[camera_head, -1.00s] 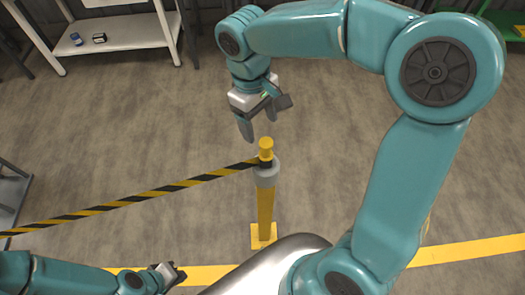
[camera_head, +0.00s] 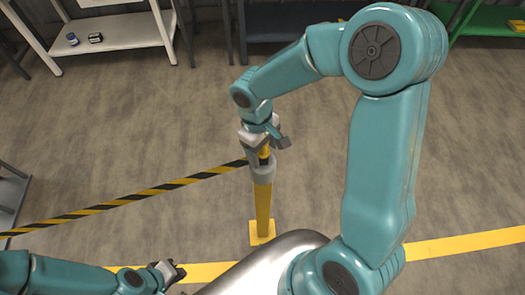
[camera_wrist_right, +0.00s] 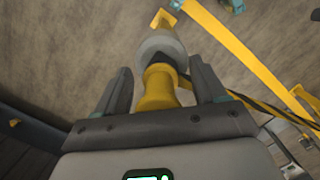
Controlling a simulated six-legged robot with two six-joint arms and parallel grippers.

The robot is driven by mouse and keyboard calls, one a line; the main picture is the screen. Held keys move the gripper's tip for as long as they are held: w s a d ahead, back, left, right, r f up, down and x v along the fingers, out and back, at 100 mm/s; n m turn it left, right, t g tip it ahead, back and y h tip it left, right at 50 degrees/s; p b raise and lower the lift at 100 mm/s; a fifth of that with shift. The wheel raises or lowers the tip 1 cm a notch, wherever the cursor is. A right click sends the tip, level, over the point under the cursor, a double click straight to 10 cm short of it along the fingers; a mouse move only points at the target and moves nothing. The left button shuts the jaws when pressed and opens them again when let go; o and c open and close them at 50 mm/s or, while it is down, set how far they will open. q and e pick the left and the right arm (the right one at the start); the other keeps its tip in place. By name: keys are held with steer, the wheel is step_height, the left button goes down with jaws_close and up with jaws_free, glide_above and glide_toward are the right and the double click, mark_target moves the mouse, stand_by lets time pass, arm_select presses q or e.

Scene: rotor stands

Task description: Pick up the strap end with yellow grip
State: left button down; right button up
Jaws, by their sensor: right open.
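The strap end's yellow grip (camera_wrist_right: 157,88) stands between the two fingers of my right gripper (camera_wrist_right: 160,66) in the right wrist view. The fingers are apart, with gaps on both sides of the grip. In the head view my right gripper (camera_head: 263,148) is over the top of the yellow post (camera_head: 263,207) and hides most of the grip. The black-and-yellow strap (camera_head: 130,197) runs from the grey post head (camera_head: 263,172) to the left. My left gripper (camera_head: 170,274) is low at the left, away from the post; its jaw state is unclear.
The post stands on a square yellow base (camera_head: 262,233) near a yellow floor line (camera_head: 465,247). A white shelf table (camera_head: 110,38) with small items is at the back left, and a green one (camera_head: 490,22) at the back right. The grey floor around the post is clear.

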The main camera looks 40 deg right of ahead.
steer(key=c, duration=1.1)
